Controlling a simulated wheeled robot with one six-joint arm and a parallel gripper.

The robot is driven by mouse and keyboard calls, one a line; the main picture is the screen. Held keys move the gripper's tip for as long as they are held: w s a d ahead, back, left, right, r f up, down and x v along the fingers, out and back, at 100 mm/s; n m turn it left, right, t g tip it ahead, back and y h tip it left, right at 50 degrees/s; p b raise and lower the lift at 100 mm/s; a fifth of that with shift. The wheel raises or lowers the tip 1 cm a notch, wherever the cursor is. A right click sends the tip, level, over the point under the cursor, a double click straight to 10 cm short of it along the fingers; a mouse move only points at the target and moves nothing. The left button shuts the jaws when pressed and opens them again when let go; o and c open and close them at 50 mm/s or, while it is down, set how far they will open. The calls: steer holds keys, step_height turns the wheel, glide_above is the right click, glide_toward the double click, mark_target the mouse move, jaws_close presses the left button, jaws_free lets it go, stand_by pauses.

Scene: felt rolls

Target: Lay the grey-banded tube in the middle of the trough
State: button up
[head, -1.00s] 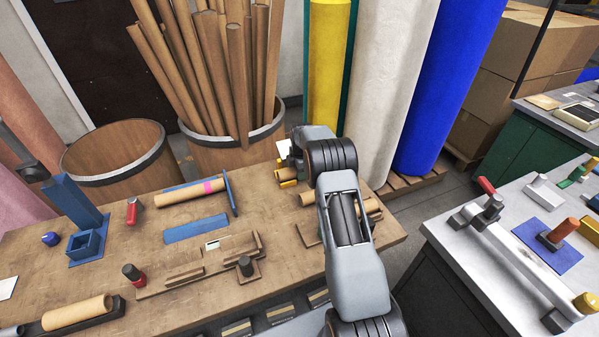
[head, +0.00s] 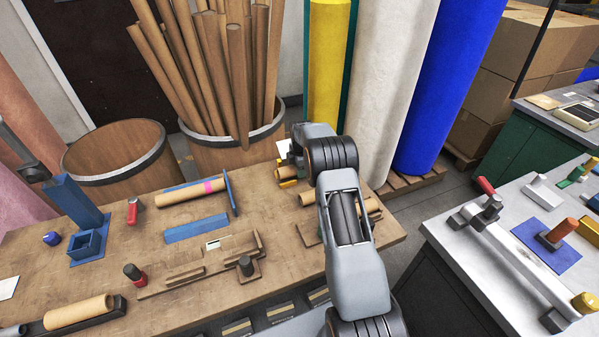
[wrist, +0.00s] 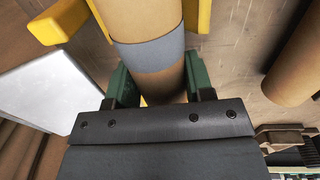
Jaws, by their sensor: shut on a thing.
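The grey-banded tube (wrist: 145,22) is brown cardboard with a grey band around it. In the wrist view it lies between the green fingers of my gripper (wrist: 160,84), which is shut on it. Yellow blocks (wrist: 64,20) stand on both sides of the tube; whether it rests on them I cannot tell. In the head view my arm hides most of the gripper and tube, near the back right of the wooden bench. A wooden fixture with low rails (head: 185,278) lies mid-bench; I cannot tell for sure whether it is the trough.
A pink-banded tube (head: 190,192) lies along a blue piece with an upright end plate (head: 231,192). Another bare tube (wrist: 297,62) lies right of the gripper. A dark holder (head: 36,330) at front left carries a tube. A white panel (wrist: 45,92) is close on the left.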

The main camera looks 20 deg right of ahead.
steer(key=shift+r, duration=0.25)
steer(key=shift+r+p, duration=0.45)
steer(key=shift+r, duration=0.3)
steer(key=shift+r, duration=0.15)
stand_by(0.4)
steer(key=shift+r+p, duration=0.8)
steer(key=shift+r, duration=0.85)
stand_by(0.4)
